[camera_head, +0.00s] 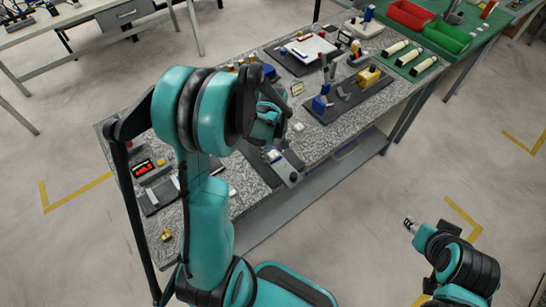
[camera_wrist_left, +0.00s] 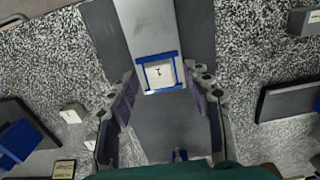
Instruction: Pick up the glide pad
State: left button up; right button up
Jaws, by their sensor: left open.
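A small white square pad with a dark mark, which looks like the glide pad (camera_wrist_left: 159,73), sits in a blue frame on a light grey bar in the left wrist view. In the head view, the pad (camera_head: 273,155) shows small near the table's front edge, below my left gripper (camera_head: 268,121). My left gripper also shows in the left wrist view (camera_wrist_left: 162,84), open, with one finger on each side of the pad. The fingers appear apart from it. My right gripper (camera_head: 410,224) is away from the table at the right; its jaws are too small to read.
The speckled table (camera_head: 245,182) holds dark boards with several small parts. A white block (camera_wrist_left: 73,113) lies left of the fingers, and a blue part (camera_wrist_left: 22,143) stands further left. Red (camera_head: 410,14) and green (camera_head: 447,37) bins stand at the far right.

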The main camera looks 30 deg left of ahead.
pick_arm(q)
jog(key=shift+f, duration=0.25)
jog(key=shift+r, duration=0.1)
jog(key=c, duration=1.1)
jog(key=shift+r, duration=0.1)
